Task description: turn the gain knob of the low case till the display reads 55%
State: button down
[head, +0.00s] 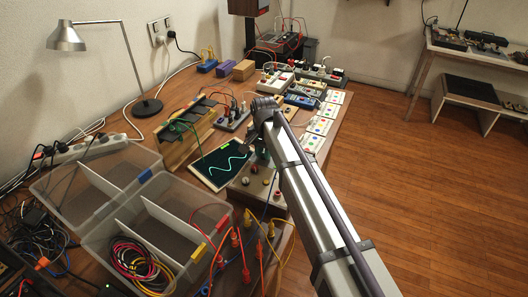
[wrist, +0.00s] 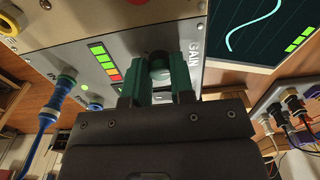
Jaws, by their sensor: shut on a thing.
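The low case (wrist: 128,35) fills the top of the wrist view, a grey panel lettered GAIN. A bar display (wrist: 104,61) left of the knob has green and red segments; I see no percent figure. In the head view the case (head: 240,192) stands mid-table, with my arm covering part of it and the knob hidden.
A screen with a cyan wave (head: 222,165) lies left of the case. Blue plugs (wrist: 60,88) and leads are left of my gripper, dark-capped plugs (wrist: 290,105) right. A clear divided box (head: 130,200) and orange and yellow leads (head: 258,245) are nearby.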

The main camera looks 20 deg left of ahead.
jog(key=shift+n, duration=3.3)
jog(key=c, duration=1)
grip_release()
notch_tip(320, 180, up, 11)
jog(key=p, duration=1.1)
